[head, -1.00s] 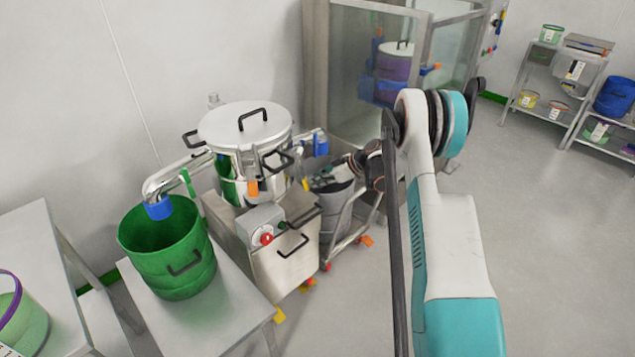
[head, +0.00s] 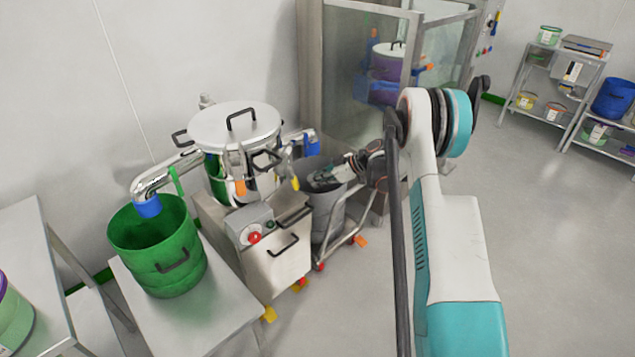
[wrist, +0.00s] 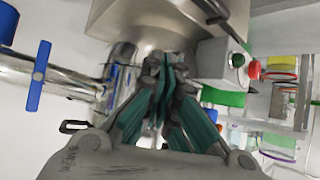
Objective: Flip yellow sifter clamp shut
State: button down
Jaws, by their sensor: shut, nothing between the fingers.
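The sifter (head: 233,130) is a round steel vessel with a flat lid and black handles, left of centre in the head view. The yellow clamp (head: 295,184) shows as a small yellow-tipped lever hanging at its right side. An orange-tipped clamp (head: 240,187) hangs on its front. My gripper (head: 318,180) is just right of the yellow clamp, apart from it as far as I can tell. In the wrist view my gripper (wrist: 167,68) has its fingers together and empty, in front of steel parts. I cannot make out the yellow clamp there.
A green bucket (head: 160,245) stands under the blue-ended outlet pipe at left. A grey bin (head: 329,212) on a wheeled frame is below my gripper. A glass-walled booth (head: 345,70) stands behind. A blue valve handle (wrist: 38,76) shows in the wrist view. Floor at right is clear.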

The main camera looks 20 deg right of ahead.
jog(key=s+d+r+p, duration=0.2)
jog(key=s+d+p, duration=0.1)
jog(key=s+d, duration=0.4)
jog(key=s+a+r+m+g+h, duration=0.15)
jog(key=s+a+r, duration=0.25)
jog(key=a+r, duration=0.65)
jog(key=s+a+r+m+h, duration=0.35)
jog(key=a+r, duration=0.35)
jog(key=r, duration=0.6)
jog(key=s+a+r+m+h, duration=0.1)
jog(key=s+a+r, duration=0.2)
jog(key=s, duration=0.4)
jog(key=s+a+r+m, duration=0.1)
jog(key=s+a+r, duration=0.15)
jog(key=s, duration=0.45)
jog(key=s+f+m+t+h, duration=0.1)
jog(key=s+m+t+h, duration=0.1)
jog(key=s, duration=1.2)
jog(key=shift+s+m+h, duration=0.2)
jog(key=shift+m+h, duration=0.1)
jog(key=shift+m, duration=0.4)
jog(key=shift+d, duration=0.1)
